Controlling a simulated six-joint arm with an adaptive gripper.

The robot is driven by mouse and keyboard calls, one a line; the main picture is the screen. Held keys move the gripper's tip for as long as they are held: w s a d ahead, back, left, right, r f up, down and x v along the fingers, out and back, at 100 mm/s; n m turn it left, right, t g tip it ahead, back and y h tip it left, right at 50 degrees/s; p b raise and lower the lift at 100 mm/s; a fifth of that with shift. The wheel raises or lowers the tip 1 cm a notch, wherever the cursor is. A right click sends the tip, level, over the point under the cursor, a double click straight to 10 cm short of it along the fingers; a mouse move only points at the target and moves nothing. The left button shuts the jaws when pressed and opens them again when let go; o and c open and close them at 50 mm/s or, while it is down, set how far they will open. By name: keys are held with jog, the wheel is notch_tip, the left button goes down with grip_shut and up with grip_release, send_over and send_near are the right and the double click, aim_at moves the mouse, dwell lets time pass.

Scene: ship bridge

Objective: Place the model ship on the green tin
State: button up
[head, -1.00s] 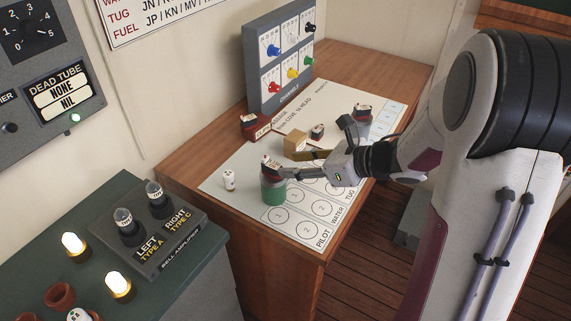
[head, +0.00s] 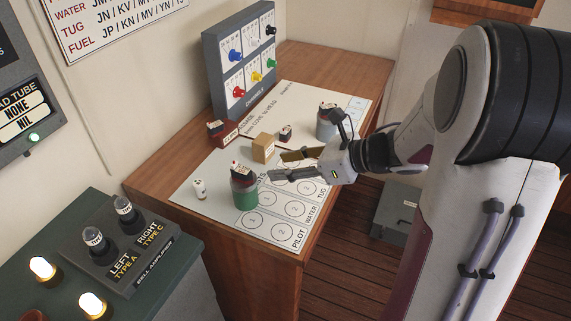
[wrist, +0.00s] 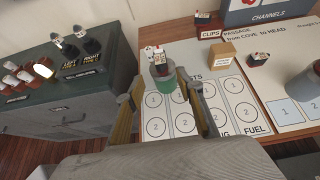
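A small model ship (head: 241,170) with a dark hull and white upper part sits on top of the green tin (head: 244,197), near the chart's front left edge. In the wrist view the ship (wrist: 154,55) and the green tin (wrist: 166,84) show straight ahead, beyond the fingers. My gripper (head: 277,165) is open and empty, to the right of the tin and apart from it. Its two fingers (wrist: 160,79) are spread wide in the wrist view. The exact contact between ship and tin is too small to see.
Other small ships stand on the red clips box (head: 224,138), on the chart (head: 285,134) and on the grey tin (head: 326,125). A cardboard box (head: 263,148) stands behind my fingers. The channels panel (head: 240,65) rises at the back.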

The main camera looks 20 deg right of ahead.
jog(key=w+d+r+m+t+h, duration=0.3)
jog(key=w+d+r+m+h, duration=0.25)
jog(key=m, duration=0.55)
jog(key=s+d+r+m+h, duration=0.3)
jog(key=s+r+m+h, duration=0.35)
jog(key=m, duration=0.65)
jog(key=s+a+f+m+g+y, duration=0.1)
jog(key=s+a+f+m+g, duration=0.1)
jog(key=s+a+m, duration=0.2)
jog(key=s+a+f+m+g+y, duration=0.1)
jog(key=s+a+m, duration=0.3)
jog(key=s+m, duration=0.6)
jog(key=s+a+f+m+g+y, duration=0.1)
jog(key=s+a+f+m+g, duration=0.2)
jog(key=s+m, duration=0.4)
jog(key=s, duration=0.2)
jog(key=shift+s+a, duration=0.4)
